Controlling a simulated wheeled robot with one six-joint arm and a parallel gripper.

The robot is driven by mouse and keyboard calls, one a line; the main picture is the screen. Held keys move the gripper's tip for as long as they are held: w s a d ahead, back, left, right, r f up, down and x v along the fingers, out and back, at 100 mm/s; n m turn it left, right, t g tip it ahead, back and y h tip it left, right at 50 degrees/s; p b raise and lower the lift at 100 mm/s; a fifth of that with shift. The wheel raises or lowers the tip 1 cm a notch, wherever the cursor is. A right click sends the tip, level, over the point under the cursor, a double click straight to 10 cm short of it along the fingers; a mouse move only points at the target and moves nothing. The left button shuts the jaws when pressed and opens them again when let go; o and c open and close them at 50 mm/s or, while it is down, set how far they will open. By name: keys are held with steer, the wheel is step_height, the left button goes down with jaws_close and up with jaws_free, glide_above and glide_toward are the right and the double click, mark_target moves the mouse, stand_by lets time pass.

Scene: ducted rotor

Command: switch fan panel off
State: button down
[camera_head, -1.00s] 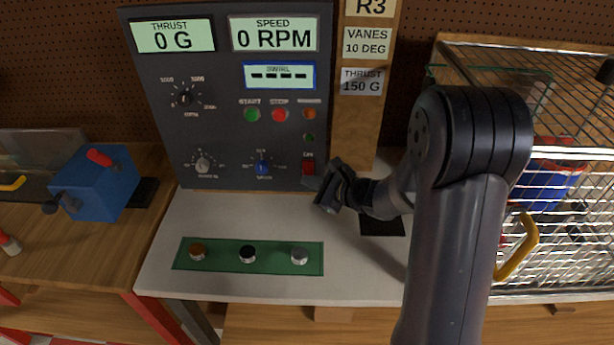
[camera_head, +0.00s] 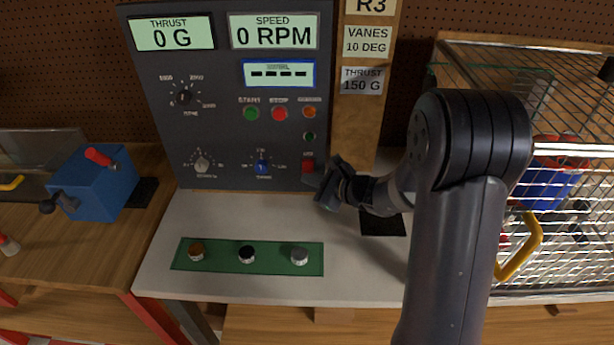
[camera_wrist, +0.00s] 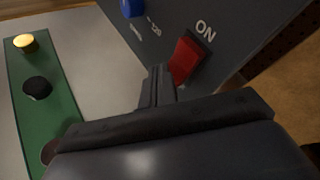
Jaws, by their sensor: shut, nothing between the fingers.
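The dark grey fan panel (camera_head: 226,130) stands upright at the back of the white bench. Its red rocker switch (camera_head: 308,167) is at the panel's lower right. In the wrist view the red switch (camera_wrist: 186,60) sits just beyond the fingertips, with the word ON printed beside it. My gripper (camera_head: 322,186) is shut and empty, close in front of the switch at its lower right. In the wrist view my gripper's fingers (camera_wrist: 158,82) are together and overlap the switch's lower left edge. I cannot tell whether they touch it. The speed display (camera_head: 274,33) reads 0 RPM.
Several knobs and the green and red buttons (camera_head: 279,114) are on the panel. A green strip (camera_head: 222,257) with three small knobs lies on the bench. A wire basket (camera_head: 560,230) is at right, a blue box (camera_head: 98,186) at left.

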steer(key=shift+w+f, duration=0.1)
steer(key=shift+w, duration=0.1)
stand_by(0.6)
steer(key=shift+s+r+b, duration=0.35)
steer(key=shift+s+b, duration=0.05)
steer(key=shift+s, duration=0.4)
steer(key=s, duration=0.1)
steer(key=s+r, duration=0.1)
steer(key=s, duration=0.1)
steer(key=s+r, duration=0.1)
steer(key=shift+s+a+r, duration=0.1)
steer(key=shift+s, duration=0.15)
steer(key=shift+w, duration=0.1)
